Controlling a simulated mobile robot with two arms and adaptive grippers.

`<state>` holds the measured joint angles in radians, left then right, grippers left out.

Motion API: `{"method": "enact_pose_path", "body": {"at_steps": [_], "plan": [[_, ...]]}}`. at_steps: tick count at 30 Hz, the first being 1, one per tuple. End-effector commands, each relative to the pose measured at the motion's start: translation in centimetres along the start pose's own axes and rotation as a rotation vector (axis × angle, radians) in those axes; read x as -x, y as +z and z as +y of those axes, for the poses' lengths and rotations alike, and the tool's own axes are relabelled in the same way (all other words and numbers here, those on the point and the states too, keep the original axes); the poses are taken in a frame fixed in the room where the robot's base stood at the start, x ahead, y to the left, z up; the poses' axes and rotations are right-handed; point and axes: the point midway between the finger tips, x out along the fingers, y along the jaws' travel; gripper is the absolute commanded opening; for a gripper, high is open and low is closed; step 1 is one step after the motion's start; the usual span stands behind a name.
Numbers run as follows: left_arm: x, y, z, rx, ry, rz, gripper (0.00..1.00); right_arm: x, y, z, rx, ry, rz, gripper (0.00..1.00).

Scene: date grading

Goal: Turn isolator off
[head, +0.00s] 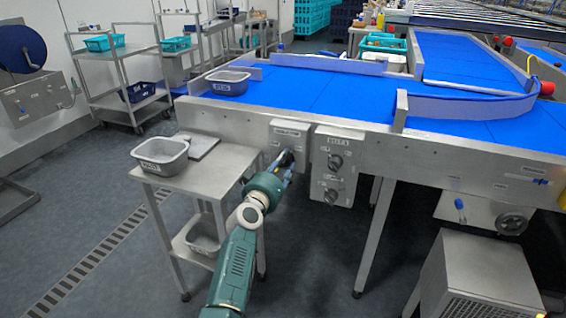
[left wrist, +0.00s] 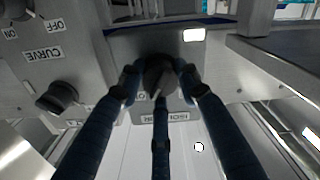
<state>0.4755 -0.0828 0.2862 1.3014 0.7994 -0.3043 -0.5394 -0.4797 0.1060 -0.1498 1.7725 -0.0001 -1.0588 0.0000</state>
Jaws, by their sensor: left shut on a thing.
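The isolator box (head: 291,131) is a small grey box on the conveyor's front side, with a label along its top. Its dark round knob (left wrist: 158,72) shows in the left wrist view, near a partly covered label (left wrist: 166,116). My left gripper (head: 286,160) reaches up to the box from below. In the left wrist view its dark blue fingers (left wrist: 160,84) are closed around the knob, with fingertips on both sides of it. The fingers hide part of the knob, so its exact setting cannot be read. My right gripper is not in view.
A control box (head: 336,160) with two dark knobs stands close beside the isolator; a CURVE knob (left wrist: 57,97) shows in the wrist view. A steel side table (head: 222,161) with a grey tub (head: 161,154) is left of my arm. The blue conveyor (head: 310,92) lies above.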

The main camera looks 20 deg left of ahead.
Motion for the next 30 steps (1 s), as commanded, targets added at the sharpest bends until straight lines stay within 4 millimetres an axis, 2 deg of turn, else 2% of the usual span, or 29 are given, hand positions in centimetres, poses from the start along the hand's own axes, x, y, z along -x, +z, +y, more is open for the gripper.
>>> {"method": "enact_pose_path", "body": {"at_steps": [2,12,30], "plan": [[0.1,0.1,-0.1,0.072,-0.002,-0.004,0.07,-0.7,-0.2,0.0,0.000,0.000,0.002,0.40],[0.1,0.2,-0.1,0.395,-0.002,-0.004,0.07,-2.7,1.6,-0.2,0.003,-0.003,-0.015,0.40],[0.1,0.3,0.0,0.964,-0.004,-0.005,0.07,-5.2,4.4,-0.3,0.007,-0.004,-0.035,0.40]]}}
